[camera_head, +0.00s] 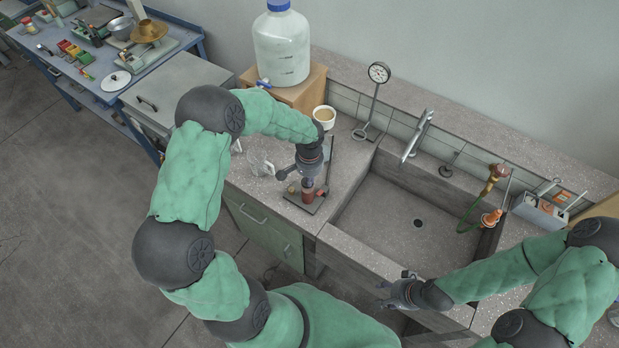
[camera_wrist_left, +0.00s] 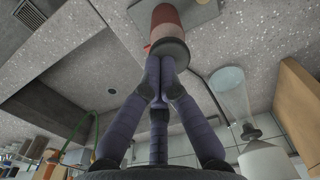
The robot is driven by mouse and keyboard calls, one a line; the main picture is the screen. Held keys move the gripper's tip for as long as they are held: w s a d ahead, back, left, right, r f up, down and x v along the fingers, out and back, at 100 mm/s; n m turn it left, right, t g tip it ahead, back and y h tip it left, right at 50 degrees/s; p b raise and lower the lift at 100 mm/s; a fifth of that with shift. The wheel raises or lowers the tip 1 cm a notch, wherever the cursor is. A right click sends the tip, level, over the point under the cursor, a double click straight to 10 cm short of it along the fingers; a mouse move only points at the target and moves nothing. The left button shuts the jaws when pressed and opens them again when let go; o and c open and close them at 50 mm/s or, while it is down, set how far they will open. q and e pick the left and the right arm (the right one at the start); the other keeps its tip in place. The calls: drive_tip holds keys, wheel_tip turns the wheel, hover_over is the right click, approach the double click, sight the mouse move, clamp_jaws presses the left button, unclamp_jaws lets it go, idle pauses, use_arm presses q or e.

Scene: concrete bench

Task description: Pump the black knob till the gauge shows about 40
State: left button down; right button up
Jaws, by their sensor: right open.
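A red pump-like cylinder (camera_head: 308,186) stands on a dark base plate on the bench. In the left wrist view, a dark round knob (camera_wrist_left: 168,48) caps the red cylinder (camera_wrist_left: 166,22). My left gripper (camera_head: 308,168) is directly above it, pointing down. In the left wrist view my left fingers (camera_wrist_left: 163,88) are drawn together, with their tips at the knob; I cannot tell if they touch it. My right gripper (camera_head: 402,290) is open and empty at the sink's front edge.
A sink (camera_head: 395,215) with a tap (camera_head: 416,137) lies right of the pump. A white cup (camera_head: 324,115) and a large bottle (camera_head: 281,50) on a wooden box stand behind. Clear glassware (camera_head: 258,163) is just left of the pump.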

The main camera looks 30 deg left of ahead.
use_arm(q)
drive_tip(key=shift+f+b, duration=0.4)
drive_tip(key=shift+f, duration=0.5)
drive_tip(key=shift+s, duration=0.1)
drive_tip(key=shift+r, duration=0.15)
drive_tip(key=shift+r+p, duration=0.3)
drive_tip(key=shift+p, duration=0.05)
wheel_tip(320, 180, up, 4)
drive_tip(key=shift+r+p, duration=0.25)
drive_tip(key=shift+p, duration=0.9)
wheel_tip(320, 180, up, 9)
